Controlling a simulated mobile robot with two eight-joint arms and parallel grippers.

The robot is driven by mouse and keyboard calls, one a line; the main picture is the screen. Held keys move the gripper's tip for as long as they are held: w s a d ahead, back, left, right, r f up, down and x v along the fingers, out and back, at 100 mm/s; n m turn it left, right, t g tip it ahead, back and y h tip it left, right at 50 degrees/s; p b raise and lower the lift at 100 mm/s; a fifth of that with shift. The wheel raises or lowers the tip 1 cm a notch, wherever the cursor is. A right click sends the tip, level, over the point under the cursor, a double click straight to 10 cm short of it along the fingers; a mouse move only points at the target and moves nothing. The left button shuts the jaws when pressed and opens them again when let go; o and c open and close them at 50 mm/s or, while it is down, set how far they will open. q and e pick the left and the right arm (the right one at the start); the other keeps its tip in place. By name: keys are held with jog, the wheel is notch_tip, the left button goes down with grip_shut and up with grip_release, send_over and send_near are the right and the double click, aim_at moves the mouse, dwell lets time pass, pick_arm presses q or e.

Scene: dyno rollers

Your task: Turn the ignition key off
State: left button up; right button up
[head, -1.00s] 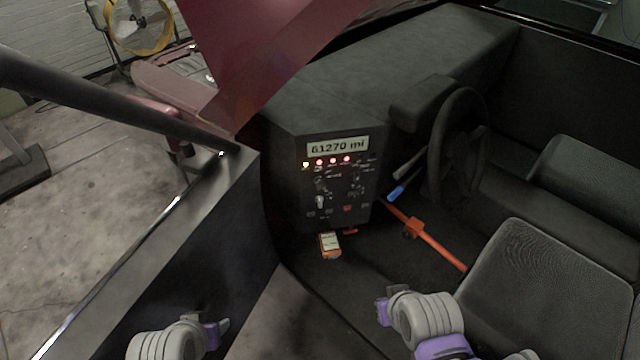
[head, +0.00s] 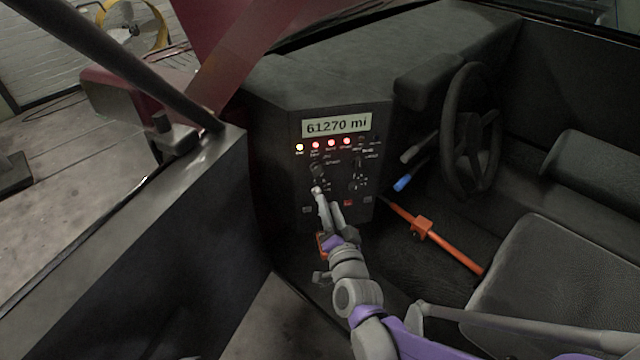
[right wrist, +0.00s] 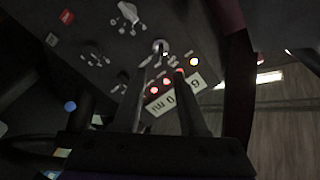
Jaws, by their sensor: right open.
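The black dash panel (head: 288,190) faces me under a lit 61270 mi display (head: 336,125) and a row of yellow and red lamps (head: 331,143). My right gripper (head: 327,198) is open and empty, with its fingers pointing up at the panel's left controls. In the right wrist view the panel is upside down. A round shiny fitting (right wrist: 160,46) lies just beyond and between the fingertips (right wrist: 163,70), and a pale handle-like control (right wrist: 128,12) is further off. I cannot tell which is the ignition key, nor whether a finger touches. My left gripper is out of view.
An orange bar (head: 445,245) slants across the floor right of the panel. The open door (head: 170,230) bounds the left. An orange box below the panel is mostly hidden by my gripper.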

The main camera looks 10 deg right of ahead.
aim_at(320, 176)
jog(key=w, duration=1)
jog(key=shift+w+a, duration=0.2)
jog(key=shift+a, duration=0.1)
jog(key=shift+r, duration=0.1)
grip_shut()
